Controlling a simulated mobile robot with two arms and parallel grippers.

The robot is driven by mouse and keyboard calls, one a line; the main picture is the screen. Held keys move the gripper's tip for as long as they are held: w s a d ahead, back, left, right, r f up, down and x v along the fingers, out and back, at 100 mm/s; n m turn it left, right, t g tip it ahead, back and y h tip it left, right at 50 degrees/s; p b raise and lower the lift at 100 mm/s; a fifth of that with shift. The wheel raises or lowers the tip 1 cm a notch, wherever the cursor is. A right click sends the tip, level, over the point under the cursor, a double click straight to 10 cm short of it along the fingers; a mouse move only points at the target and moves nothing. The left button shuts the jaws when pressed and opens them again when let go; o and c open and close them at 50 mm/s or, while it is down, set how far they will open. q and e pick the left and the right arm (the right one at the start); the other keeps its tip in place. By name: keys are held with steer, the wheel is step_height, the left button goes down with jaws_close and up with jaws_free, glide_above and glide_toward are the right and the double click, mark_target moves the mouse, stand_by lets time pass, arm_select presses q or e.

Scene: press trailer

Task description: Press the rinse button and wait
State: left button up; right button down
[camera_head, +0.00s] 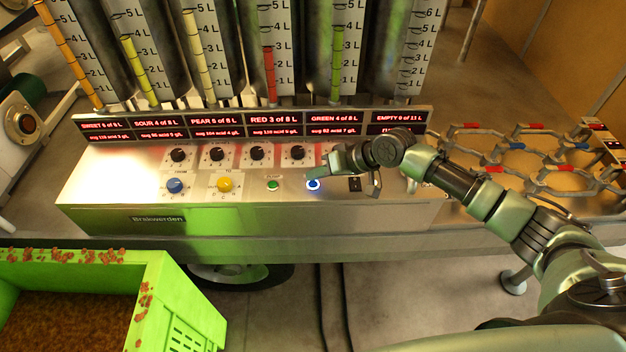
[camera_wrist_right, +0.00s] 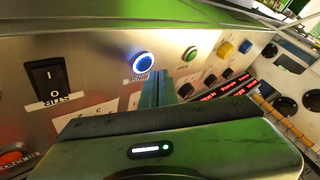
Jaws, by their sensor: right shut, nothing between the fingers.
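The rinse button (camera_head: 313,184) is a round blue button with a glowing ring on the steel control panel (camera_head: 120,190). It also shows in the right wrist view (camera_wrist_right: 143,62), with a small label under it. My right gripper (camera_head: 312,174) is shut and empty, its tips right by the button. In the right wrist view its fingers (camera_wrist_right: 163,84) end just below and right of the button. The button's face is uncovered there, and I cannot tell if the tips touch the panel. My left gripper is not in view.
A green button (camera_head: 273,184), a yellow knob (camera_head: 225,183) and a blue knob (camera_head: 176,185) sit to the left. A black rocker switch (camera_wrist_right: 49,83) is on the other side. Tall gauged tanks (camera_head: 270,60) stand behind. A green crate (camera_head: 180,300) is at front left.

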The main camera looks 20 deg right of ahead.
step_height(320, 180, up, 5)
steer(key=p, duration=0.4)
steer(key=shift+p, duration=0.35)
stand_by(0.4)
step_height(320, 180, up, 10)
steer(key=p, duration=0.9)
glide_above(317, 185)
